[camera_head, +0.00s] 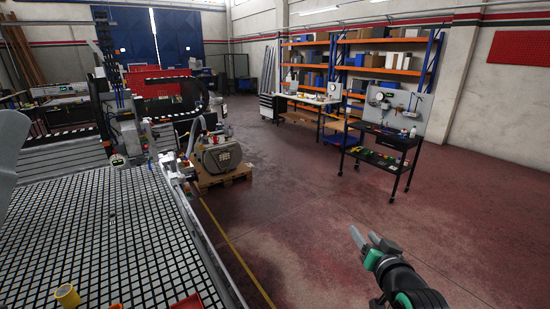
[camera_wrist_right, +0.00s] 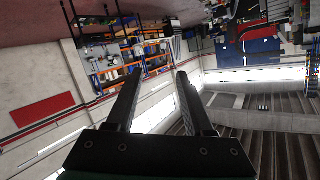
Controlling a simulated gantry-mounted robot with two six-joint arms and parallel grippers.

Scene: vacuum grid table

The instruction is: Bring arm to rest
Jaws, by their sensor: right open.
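My right gripper (camera_head: 366,240) shows at the lower right of the head view, over the red-brown floor and clear of the table. In the right wrist view its two dark fingers (camera_wrist_right: 156,96) stand apart with nothing between them. That view looks out over the workshop and appears turned over. My left gripper is not in the head view.
The vacuum grid table (camera_head: 100,230) fills the lower left. A yellow cup-like piece (camera_head: 67,296) and a red piece (camera_head: 187,302) lie near its front edge. A pump on a pallet (camera_head: 222,180) stands beyond it. A black tool cart (camera_head: 383,150) stands farther off. Floor around my right gripper is open.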

